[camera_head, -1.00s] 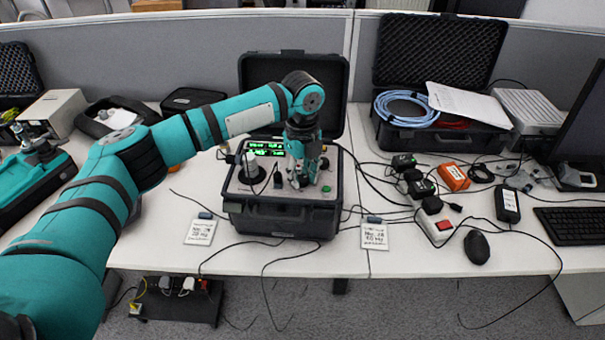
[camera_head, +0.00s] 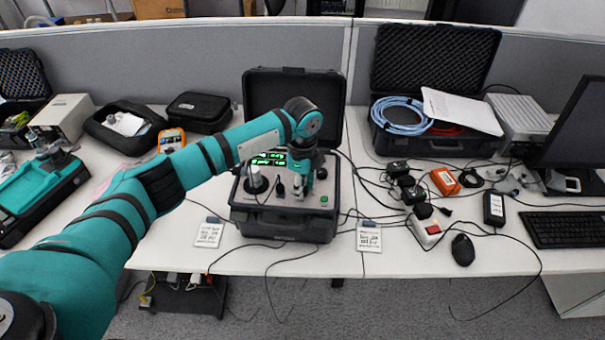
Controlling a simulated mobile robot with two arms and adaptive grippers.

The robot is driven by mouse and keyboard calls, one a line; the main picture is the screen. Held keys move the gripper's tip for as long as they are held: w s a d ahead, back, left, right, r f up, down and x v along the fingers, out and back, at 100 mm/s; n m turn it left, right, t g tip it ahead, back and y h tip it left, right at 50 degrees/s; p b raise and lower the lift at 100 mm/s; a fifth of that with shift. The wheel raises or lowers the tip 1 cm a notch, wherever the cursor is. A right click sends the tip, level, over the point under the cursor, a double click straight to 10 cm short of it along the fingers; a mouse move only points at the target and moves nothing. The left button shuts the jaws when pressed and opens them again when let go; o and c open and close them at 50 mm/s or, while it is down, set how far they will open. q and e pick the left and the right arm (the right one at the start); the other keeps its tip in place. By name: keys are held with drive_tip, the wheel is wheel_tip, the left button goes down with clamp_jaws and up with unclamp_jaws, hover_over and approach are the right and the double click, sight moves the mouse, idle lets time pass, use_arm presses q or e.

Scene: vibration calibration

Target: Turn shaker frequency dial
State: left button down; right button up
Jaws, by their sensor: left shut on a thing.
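The shaker (camera_head: 285,228) is a black case with its lid open, standing at the middle of the white table. Its light panel carries a green-lit display (camera_head: 268,159), a black round part at the left and a green button (camera_head: 324,199) at the right. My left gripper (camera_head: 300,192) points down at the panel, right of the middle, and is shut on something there. The dial is small and hidden between the fingers, so I cannot make out its shape. My right gripper is not in view.
Cables, black adapters, an orange box (camera_head: 445,181) and a mouse (camera_head: 463,249) crowd the right. An open case (camera_head: 436,140) with blue cable stands behind them.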

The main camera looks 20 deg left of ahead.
use_arm(q)
drive_tip(key=n+p, duration=0.4)
drive_tip(key=n, duration=0.1)
drive_tip(key=n+p, duration=0.2)
drive_tip(key=p, duration=0.1)
drive_tip(key=shift+r, duration=0.3)
drive_tip(key=n+p, duration=0.3)
drive_tip(key=n, duration=0.1)
drive_tip(key=shift+n, duration=0.3)
drive_tip(key=shift+w+f+n+p, duration=0.15)
drive_tip(key=shift+n+p, duration=0.55)
drive_tip(key=shift+n, duration=0.4)
drive_tip(key=c, duration=1)
unclamp_jaws()
drive_tip(key=shift+f, duration=0.1)
wheel_tip(320, 180, up, 12)
drive_tip(key=shift+r, duration=0.1)
